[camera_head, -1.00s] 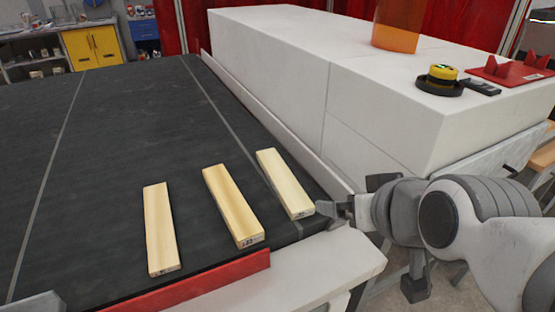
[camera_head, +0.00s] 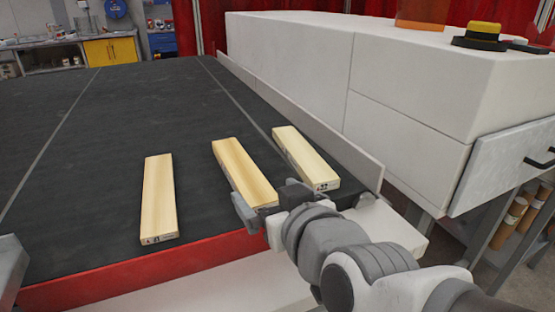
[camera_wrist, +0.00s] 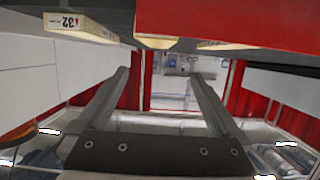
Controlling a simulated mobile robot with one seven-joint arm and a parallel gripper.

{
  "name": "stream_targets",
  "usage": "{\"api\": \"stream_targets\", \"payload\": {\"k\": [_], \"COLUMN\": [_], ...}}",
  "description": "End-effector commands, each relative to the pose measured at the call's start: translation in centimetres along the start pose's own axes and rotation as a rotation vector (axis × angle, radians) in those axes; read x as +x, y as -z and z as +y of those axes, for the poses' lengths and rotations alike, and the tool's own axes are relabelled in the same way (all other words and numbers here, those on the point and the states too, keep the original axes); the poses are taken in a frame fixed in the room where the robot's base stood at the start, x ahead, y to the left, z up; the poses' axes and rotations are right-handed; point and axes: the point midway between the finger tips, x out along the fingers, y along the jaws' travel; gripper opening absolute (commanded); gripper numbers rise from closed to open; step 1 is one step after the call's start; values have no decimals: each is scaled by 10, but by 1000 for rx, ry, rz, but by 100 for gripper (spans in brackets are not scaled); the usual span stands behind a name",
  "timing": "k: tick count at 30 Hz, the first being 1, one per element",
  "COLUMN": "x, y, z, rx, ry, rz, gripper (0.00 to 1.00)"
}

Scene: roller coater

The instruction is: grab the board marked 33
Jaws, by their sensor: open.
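Three pale wooden boards lie side by side on the dark conveyor: a left board (camera_head: 159,198), a middle board (camera_head: 244,172) and a right board (camera_head: 305,157). My gripper (camera_head: 268,204) is open at the near end of the middle board and covers its end label. In the wrist view my gripper (camera_wrist: 160,76) has its fingers spread and nothing between them. The right board (camera_wrist: 82,27) shows an end label there that seems to read 32. The middle board's end (camera_wrist: 156,42) shows edge-on, its mark unreadable. The left board's label is too small to read; no 33 is legible.
A red bar (camera_head: 140,270) runs along the conveyor's near edge. A white machine housing (camera_head: 300,55) with a low side rail (camera_head: 335,150) stands to the right. The conveyor (camera_head: 110,110) is clear behind the boards.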

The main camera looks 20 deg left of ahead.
Motion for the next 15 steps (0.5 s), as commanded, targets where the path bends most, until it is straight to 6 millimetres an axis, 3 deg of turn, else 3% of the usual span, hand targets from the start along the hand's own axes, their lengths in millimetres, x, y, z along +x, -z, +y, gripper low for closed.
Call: {"api": "stream_targets", "payload": {"k": [15], "x": [44], "y": [2], "z": [0], "rx": [-2], "ry": [1], "rz": [-7], "gripper": [100]}}
